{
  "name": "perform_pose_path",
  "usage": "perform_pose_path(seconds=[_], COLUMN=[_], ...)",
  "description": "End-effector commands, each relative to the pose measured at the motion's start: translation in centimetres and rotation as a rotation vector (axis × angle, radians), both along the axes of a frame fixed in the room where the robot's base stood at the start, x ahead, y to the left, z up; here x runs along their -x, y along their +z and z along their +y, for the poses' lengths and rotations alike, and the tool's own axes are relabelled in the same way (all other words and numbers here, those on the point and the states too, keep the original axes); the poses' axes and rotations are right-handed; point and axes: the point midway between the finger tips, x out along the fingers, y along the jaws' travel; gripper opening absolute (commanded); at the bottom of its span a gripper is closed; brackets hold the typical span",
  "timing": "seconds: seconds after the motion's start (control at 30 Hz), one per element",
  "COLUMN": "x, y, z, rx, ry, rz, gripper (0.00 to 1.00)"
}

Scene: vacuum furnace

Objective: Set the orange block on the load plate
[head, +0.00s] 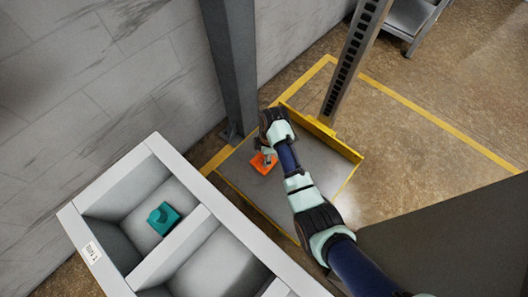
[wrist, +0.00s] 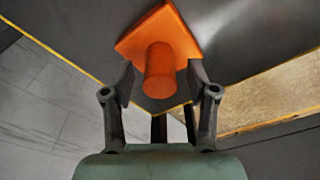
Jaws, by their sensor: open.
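The orange block (head: 262,163) rests on the grey load plate (head: 318,158), near its left edge in the head view. In the wrist view the orange block (wrist: 160,45) shows a square base with a round knob standing up from it. My gripper (head: 268,152) is right at the block, partly covering it in the head view. In the wrist view my gripper (wrist: 158,88) is open, its fingers on either side of the knob with gaps showing. The load plate (wrist: 250,30) fills the background around the block there.
A yellow lip (head: 320,130) edges the plate's back. A dark post (head: 232,70) and a slotted upright (head: 352,62) rise behind. The plate's right part is clear.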

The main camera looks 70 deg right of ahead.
Motion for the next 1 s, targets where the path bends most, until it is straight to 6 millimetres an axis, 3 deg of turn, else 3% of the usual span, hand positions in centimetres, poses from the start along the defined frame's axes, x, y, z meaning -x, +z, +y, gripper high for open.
perform_pose_path(seconds=[0.03,0.2,0.4,0.57,1.0], x=[0.1,0.5,0.9,1.1,1.1], y=[1.9,6.4,9.9,10.7,10.7], z=[-0.1,-0.4,-0.7,-0.7,-0.7], rx=[0.002,0.002,0.001,0.0,0.0], ry=[0.0,0.0,0.0,0.0,0.0], rz=[-0.001,-0.001,-0.001,0.0,0.0], gripper=[0.58,0.58,0.58,0.58,0.58])
